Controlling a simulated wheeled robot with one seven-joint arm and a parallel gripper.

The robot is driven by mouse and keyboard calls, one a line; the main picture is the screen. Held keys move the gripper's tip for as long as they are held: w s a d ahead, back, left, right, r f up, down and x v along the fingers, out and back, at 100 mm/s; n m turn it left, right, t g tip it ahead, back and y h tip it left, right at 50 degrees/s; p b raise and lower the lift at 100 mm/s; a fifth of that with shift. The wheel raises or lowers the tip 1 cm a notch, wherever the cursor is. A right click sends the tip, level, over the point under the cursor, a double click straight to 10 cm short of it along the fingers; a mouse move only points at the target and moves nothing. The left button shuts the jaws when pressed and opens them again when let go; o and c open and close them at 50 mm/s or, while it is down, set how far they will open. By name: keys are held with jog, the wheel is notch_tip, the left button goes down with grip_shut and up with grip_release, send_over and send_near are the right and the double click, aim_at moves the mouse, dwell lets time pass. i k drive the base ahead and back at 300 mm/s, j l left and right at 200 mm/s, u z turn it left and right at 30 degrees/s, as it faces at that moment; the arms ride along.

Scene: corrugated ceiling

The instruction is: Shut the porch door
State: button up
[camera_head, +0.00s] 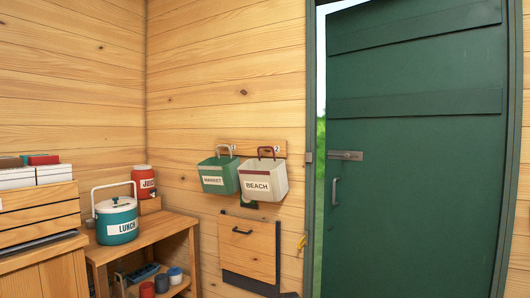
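The green porch door (420,150) fills the right of the view, with plank battens across it. A strip of daylight and greenery (320,140) shows between its left edge and the green door frame (311,100), so the door stands ajar. A grey pull handle (336,191) is near the left edge of the door. A metal slide bolt (346,155) sits above the handle, and a small metal piece (309,157) is on the frame at about the same height. The door's bottom edge is out of view. My gripper is not in view.
A green MARKET basket (219,180) and a cream BEACH basket (264,182) hang on the wall left of the door. Below is a wooden panel (248,247) with a dark handle. A bench (150,232) at left holds a teal LUNCH cooler (117,222) and red jug (144,179).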

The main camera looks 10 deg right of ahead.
aim_at(417, 91)
jog(key=k+z, duration=0.1)
jog(key=z, duration=1.1)
